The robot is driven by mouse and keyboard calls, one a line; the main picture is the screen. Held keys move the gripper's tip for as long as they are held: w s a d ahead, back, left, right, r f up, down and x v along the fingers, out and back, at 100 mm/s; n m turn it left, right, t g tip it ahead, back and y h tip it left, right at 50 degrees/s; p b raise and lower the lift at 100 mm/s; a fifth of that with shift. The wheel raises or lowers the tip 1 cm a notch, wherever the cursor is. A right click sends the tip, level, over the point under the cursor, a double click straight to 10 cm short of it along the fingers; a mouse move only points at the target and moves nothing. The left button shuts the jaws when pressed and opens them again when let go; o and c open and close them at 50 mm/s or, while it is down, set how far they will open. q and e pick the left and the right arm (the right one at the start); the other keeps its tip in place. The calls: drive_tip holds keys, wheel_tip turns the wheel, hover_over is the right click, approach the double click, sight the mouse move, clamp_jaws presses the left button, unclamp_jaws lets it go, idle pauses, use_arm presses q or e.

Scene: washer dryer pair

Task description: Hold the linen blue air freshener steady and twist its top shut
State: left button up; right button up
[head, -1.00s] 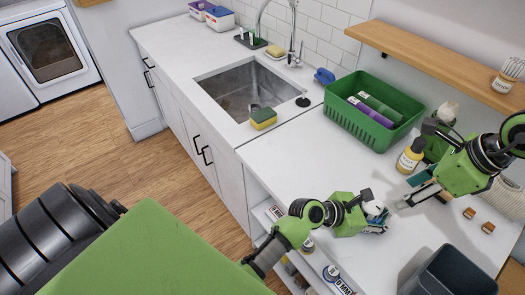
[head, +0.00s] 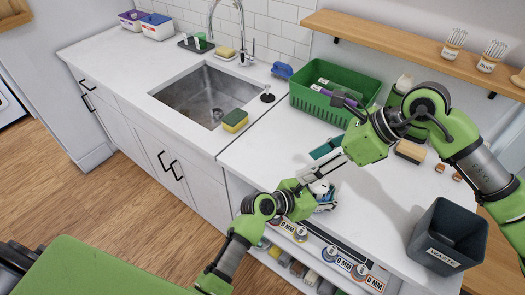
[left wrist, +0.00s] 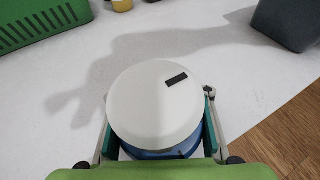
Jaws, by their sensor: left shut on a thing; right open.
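The air freshener has a round white top (left wrist: 152,92) with a dark mark near its right rim, and a blue body (left wrist: 160,154) below it. My left gripper (head: 324,198) is shut around the blue body, low over the front of the white counter; its pads also show on both sides in the left wrist view. The white top (head: 319,187) shows small in the head view. My right gripper (head: 324,162) is open, just above and behind the top, fingers pointing left. I cannot tell whether it touches the top; none of it shows in the left wrist view.
A green basket (head: 308,103) with bottles stands behind the grippers. A dark waste bin (head: 447,236) stands at the right of the counter. The sink (head: 205,98) and a sponge (head: 235,119) are at the left. A shelf with labelled items is below the counter front.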

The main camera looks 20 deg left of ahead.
drive_tip(key=s+a+r+m+g+y, duration=0.1)
drive_tip(key=s+a+r+y, duration=0.3)
drive_tip(key=a, duration=0.4)
drive_tip(key=shift+s+a+r+y, duration=0.15)
drive_tip(key=shift+s+r+y, duration=0.1)
drive_tip(key=shift+r+y, duration=0.45)
drive_tip(key=n+t+h, duration=0.1)
drive_tip(key=n+h, duration=1)
drive_tip(key=h, duration=0.2)
approach(318, 184)
wheel_tip(318, 184, down, 9)
drive_tip(key=shift+s+r, duration=0.15)
drive_tip(key=shift+r, duration=0.05)
